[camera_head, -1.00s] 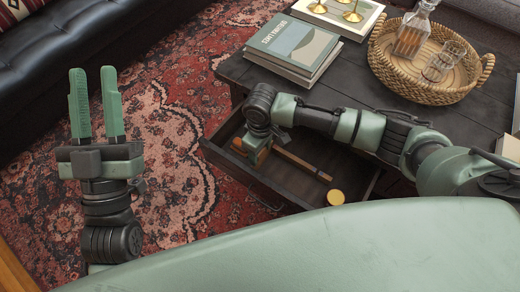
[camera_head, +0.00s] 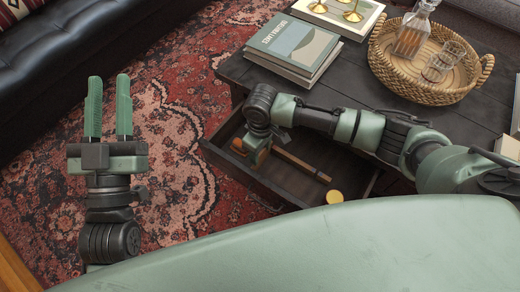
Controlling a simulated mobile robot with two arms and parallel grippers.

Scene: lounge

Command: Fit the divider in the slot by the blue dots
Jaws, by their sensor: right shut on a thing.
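The open drawer (camera_head: 222,157) of the dark coffee table holds a long thin wooden strip, the divider (camera_head: 300,164), which runs from my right gripper toward the drawer's front right. My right gripper (camera_head: 254,158) points down into the drawer and is shut on the divider near its left end; its fingertips are mostly hidden by the wrist. I cannot tell whether the divider sits in a slot. No blue dots show. My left gripper (camera_head: 109,108) is open and empty, fingers up, over the rug left of the drawer.
A round yellow object (camera_head: 334,197) shows at the drawer's near right. On the table (camera_head: 350,85) stand books (camera_head: 294,45) and a wicker tray (camera_head: 382,75) with a decanter and glasses. A black sofa (camera_head: 70,55) is at the far left. The rug between is clear.

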